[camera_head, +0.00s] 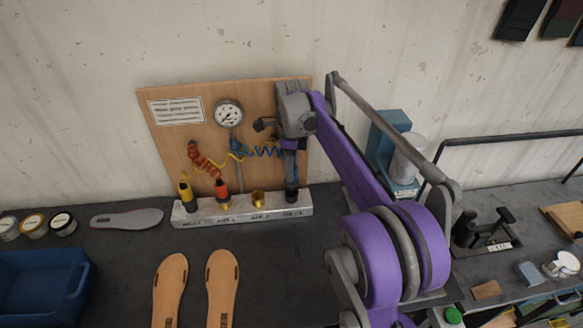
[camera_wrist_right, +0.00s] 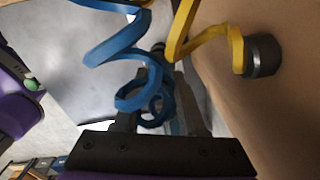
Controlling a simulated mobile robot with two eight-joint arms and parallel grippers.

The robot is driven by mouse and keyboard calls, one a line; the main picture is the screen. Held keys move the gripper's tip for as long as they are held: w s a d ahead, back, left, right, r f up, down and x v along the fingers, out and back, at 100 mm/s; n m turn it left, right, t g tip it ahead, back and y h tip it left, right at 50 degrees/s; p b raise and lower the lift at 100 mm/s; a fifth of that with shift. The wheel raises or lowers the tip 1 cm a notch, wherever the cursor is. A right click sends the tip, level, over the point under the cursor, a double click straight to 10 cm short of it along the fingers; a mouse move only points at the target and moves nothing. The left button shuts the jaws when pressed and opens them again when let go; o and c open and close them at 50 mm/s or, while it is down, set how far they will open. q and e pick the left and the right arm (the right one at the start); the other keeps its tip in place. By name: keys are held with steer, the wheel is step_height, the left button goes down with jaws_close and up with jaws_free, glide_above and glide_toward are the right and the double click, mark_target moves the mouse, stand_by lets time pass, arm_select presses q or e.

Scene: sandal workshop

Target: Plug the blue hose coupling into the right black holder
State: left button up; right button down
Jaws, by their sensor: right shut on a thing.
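My right gripper (camera_head: 290,168) is shut on the blue hose coupling and points down above the right end of the pale holder block (camera_head: 240,215). The coupling is mostly hidden by the gripper. Its coiled blue hose (camera_head: 262,150) runs left to the board, and its loops (camera_wrist_right: 150,95) fill the space before the fingers in the right wrist view. The right black holder (camera_head: 292,195) stands at the block's right end, directly below the gripper. I cannot tell whether the coupling touches it or sits in it. My left gripper is not in view.
A yellow coupling (camera_head: 187,195) and an orange coupling (camera_head: 221,190) stand on the block's left half. A brass holder (camera_head: 258,198) is beside the black one. A wooden board (camera_head: 165,140) with a gauge (camera_head: 228,113) rises behind. Insoles (camera_head: 170,285) lie in front.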

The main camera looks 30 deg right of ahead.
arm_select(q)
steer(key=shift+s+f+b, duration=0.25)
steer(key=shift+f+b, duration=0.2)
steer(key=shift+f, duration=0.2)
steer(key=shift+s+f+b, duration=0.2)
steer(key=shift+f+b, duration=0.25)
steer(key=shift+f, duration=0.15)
arm_select(e)
steer(key=shift+f, duration=2)
steer(key=shift+c, duration=2)
jaws_free()
steer(key=shift+r+p, duration=1.55)
steer(key=shift+r, duration=1.35)
steer(key=shift+r+p, duration=1)
steer(key=shift+r, duration=1.15)
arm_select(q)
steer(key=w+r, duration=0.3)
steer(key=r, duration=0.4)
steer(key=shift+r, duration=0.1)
